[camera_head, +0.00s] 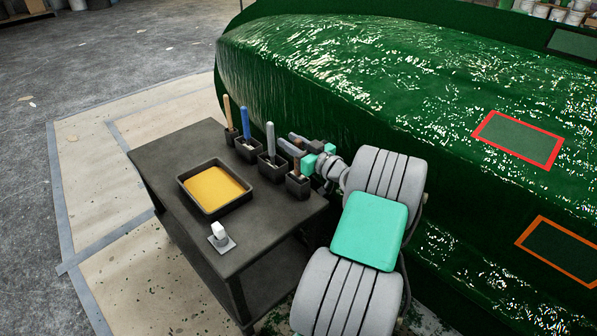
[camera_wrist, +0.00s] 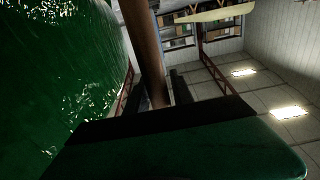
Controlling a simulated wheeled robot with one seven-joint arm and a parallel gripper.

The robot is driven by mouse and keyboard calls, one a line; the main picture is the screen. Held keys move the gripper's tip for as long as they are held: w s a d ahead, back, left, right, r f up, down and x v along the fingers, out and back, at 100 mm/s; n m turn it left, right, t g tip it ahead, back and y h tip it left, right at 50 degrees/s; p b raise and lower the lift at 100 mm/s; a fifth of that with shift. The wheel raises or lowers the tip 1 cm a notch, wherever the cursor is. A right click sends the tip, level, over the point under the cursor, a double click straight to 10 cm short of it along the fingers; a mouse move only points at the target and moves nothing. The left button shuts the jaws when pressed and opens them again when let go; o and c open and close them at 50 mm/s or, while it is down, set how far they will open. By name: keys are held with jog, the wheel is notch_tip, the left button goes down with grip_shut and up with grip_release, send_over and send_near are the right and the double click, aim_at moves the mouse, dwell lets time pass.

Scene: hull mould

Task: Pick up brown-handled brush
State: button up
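The brown-handled brush (camera_head: 297,167) stands upright in the nearest dark holder (camera_head: 298,187) at the table's right corner. Its bristles are hidden in the holder. My gripper (camera_head: 293,144) is at the upper part of this handle, coming in from the right. In the wrist view the brown handle (camera_wrist: 147,45) runs between the two dark fingers (camera_wrist: 157,98), which look spread apart with a small gap beside the handle. Whether a finger touches the handle cannot be made out.
The green hull (camera_head: 330,90) rises behind.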

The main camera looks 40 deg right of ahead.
grip_shut()
dwell(0.3)
